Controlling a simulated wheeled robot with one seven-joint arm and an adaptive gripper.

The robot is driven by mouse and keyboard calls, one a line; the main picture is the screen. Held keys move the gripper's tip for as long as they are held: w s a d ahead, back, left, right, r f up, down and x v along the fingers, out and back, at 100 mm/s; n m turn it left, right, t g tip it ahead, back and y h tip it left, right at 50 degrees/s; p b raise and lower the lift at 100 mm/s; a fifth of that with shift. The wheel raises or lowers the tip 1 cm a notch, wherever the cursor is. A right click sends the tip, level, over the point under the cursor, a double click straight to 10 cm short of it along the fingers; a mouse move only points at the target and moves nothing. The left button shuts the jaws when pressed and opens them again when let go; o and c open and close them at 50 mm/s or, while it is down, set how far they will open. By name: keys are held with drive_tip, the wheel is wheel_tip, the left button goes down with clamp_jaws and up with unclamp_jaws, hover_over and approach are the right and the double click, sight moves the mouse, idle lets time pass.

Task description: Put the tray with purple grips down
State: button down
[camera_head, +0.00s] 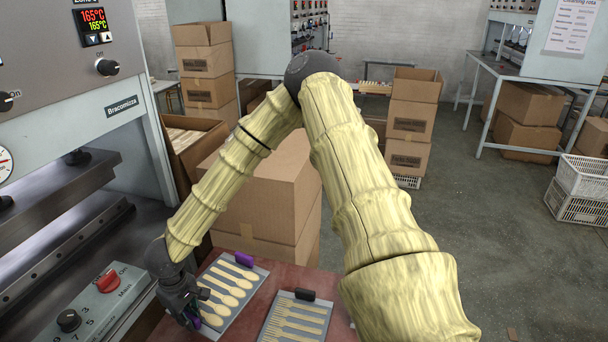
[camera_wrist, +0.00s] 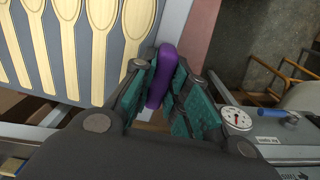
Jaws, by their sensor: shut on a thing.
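The grey tray with purple grips (camera_head: 245,303) holds several wooden spoons in a row. It is at the left part of the reddish table, and I cannot tell whether its underside touches the tabletop. Its far purple grip (camera_head: 244,259) is free. My gripper (camera_head: 187,312) is at the tray's near left end, shut on the other purple grip. In the wrist view that purple grip (camera_wrist: 161,76) sits between the teal finger pads of my gripper (camera_wrist: 165,85), and the grey tray (camera_wrist: 80,45) with spoons extends to the upper left.
A second grey tray with black grips (camera_head: 305,294) holds wooden forks to the right on the reddish table (camera_head: 262,258). The press (camera_head: 60,225) and its control box (camera_head: 100,300) stand close on the left. Cardboard boxes (camera_head: 275,185) are stacked behind the table.

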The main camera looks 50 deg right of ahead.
sight(203, 308)
drive_tip(key=shift+n, duration=0.9)
drive_tip(key=d, duration=0.1)
drive_tip(key=w+d, duration=0.1)
drive_tip(key=d+r, duration=0.1)
drive_tip(key=shift+w+d, duration=0.15)
drive_tip(key=shift+d, duration=0.2)
drive_tip(key=shift+d+r, duration=0.1)
drive_tip(key=shift+d, duration=0.2)
drive_tip(key=shift+d+r, duration=0.1)
drive_tip(key=shift+d, duration=0.1)
drive_tip(key=shift+f+p, duration=0.8)
drive_tip(key=shift+f, duration=4.35)
drive_tip(key=c, duration=1.4)
unclamp_jaws()
